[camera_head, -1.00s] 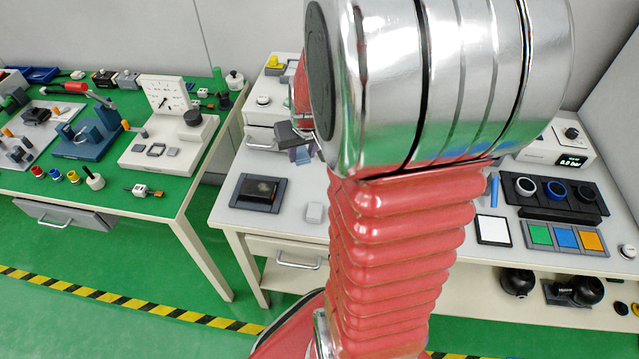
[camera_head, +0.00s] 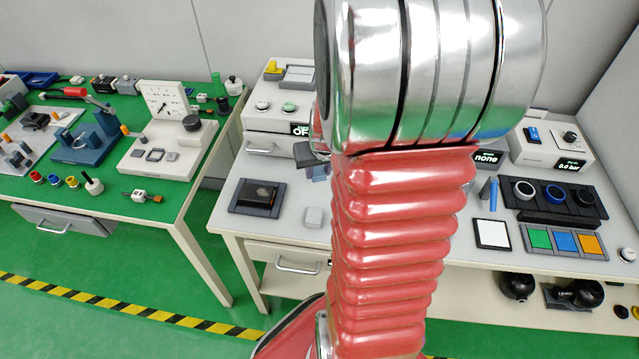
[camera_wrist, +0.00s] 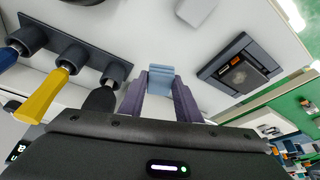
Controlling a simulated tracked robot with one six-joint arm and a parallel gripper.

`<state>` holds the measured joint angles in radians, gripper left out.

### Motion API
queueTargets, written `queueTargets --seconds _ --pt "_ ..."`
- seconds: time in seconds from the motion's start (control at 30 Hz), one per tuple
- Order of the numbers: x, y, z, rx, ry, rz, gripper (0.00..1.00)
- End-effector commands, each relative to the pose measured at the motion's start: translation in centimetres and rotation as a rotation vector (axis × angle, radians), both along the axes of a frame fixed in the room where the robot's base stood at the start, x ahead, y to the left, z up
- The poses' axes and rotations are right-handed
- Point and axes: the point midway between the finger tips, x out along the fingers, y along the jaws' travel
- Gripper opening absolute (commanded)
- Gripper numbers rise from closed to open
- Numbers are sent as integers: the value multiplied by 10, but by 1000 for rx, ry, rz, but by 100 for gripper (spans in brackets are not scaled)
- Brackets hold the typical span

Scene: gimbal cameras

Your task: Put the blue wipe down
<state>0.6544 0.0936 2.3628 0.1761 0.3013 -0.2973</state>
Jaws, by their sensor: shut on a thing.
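In the wrist view, a small light-blue block-like thing (camera_wrist: 160,78), which looks like the blue wipe, sits between the two fingers of my gripper (camera_wrist: 161,88). The gripper is shut on it, above the pale worktop. In the head view, my gripper (camera_head: 317,168) shows only in part beside my arm, over the right-hand bench (camera_head: 290,225).
A dark framed tray (camera_head: 257,196) and a small pale block (camera_head: 314,217) lie on the bench near the gripper. In the wrist view, a dark holder (camera_wrist: 70,48) with coloured handles stands at the left. A white pad (camera_head: 492,234) and coloured squares (camera_head: 564,241) lie further right.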

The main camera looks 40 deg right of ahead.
Motion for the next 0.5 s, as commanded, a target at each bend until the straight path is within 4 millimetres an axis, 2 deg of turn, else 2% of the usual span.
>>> queueTargets --seconds 0.13,0.5 --pt "0 0 -14 2 1 0 6" --pt "0 0 -16 0 1 0 6"
